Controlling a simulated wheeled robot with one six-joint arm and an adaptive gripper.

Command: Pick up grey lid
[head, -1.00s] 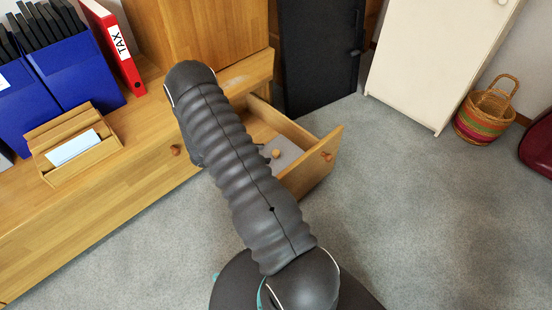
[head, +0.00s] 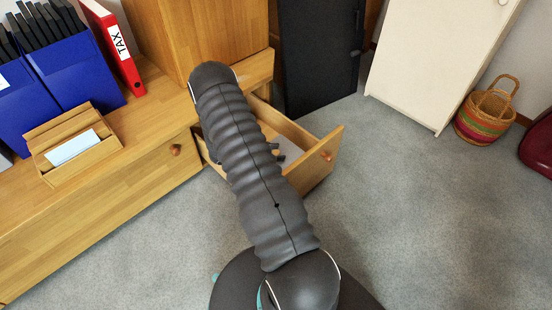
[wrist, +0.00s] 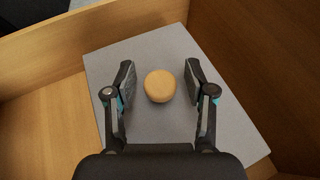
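The grey lid (wrist: 130,57) is a flat grey panel lying inside the open wooden drawer, with a round wooden knob (wrist: 160,86) on its top. In the head view a small part of the lid (head: 288,146) shows past my arm. My gripper (wrist: 160,80) is open, its two fingers on either side of the knob with a gap at each side. I cannot tell how far above the lid the fingertips are. In the head view the gripper is mostly hidden behind my arm; dark finger parts show at the lid.
The drawer (head: 318,172) stands pulled out from the wooden cabinet (head: 110,205), its walls close around the lid. A black cabinet (head: 318,55) stands behind it. Blue file holders (head: 85,75), a red binder (head: 115,50) and a wooden card box (head: 75,145) stand on the cabinet top.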

